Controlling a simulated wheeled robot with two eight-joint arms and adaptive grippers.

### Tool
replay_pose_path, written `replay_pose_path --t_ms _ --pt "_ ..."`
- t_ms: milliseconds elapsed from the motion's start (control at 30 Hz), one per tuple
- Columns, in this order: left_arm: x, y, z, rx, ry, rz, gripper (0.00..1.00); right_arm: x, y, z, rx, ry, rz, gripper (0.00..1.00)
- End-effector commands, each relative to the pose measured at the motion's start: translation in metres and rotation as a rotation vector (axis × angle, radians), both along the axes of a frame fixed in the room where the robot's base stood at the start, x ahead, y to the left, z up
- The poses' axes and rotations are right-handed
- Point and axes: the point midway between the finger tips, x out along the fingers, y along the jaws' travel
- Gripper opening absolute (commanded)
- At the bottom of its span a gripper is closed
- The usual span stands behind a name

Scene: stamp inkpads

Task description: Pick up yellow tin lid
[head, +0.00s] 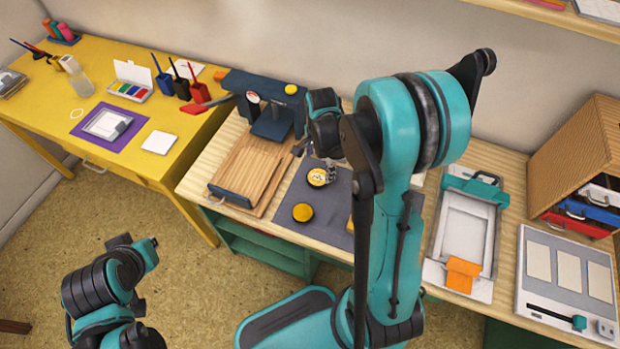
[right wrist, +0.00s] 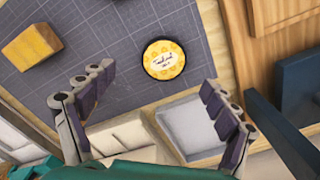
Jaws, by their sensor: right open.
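A round yellow lid with a pale printed label (head: 317,177) lies label up on the dark grey mat (head: 335,207). It also shows in the right wrist view (right wrist: 164,58), flat on the gridded mat near its edge. A plain yellow round piece (head: 302,212) lies nearer the mat's front edge. My right gripper (right wrist: 157,82) is open and empty, with its two fingers spread wide below the labelled lid in the right wrist view. In the head view its fingertips (head: 331,172) show beside the lid, partly hidden by my arm. My left arm is at the lower left; its gripper does not show.
A yellow block (right wrist: 32,46) lies on the mat. A wooden board (head: 248,170) and a dark press (head: 270,110) stand left of the mat. A teal-and-white tray device (head: 466,235) is to the right. The mat around the lid is mostly clear.

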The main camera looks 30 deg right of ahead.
Motion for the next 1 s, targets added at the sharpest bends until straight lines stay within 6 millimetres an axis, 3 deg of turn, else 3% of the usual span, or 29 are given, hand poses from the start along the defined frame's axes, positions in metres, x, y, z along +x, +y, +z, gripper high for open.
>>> replay_pose_path --t_ms 500,733,767,900,1000 --pt "0.0 0.0 -0.037 0.0 0.0 0.0 0.0 0.008 -0.002 -0.067 -0.001 -0.002 0.004 0.87" --pt "0.0 0.0 -0.035 0.0 0.0 0.0 0.0 0.008 -0.002 -0.068 -0.001 -0.002 0.004 0.87" --pt "0.0 0.0 -0.035 0.0 0.0 0.0 0.0 0.008 -0.002 -0.068 -0.001 -0.002 0.004 0.85" --pt "0.0 0.0 -0.035 0.0 0.0 0.0 0.0 0.008 -0.002 -0.068 -0.001 -0.002 0.004 0.48" --pt "0.0 0.0 -0.035 0.0 0.0 0.0 0.0 0.008 -0.002 -0.068 -0.001 -0.002 0.004 0.43"
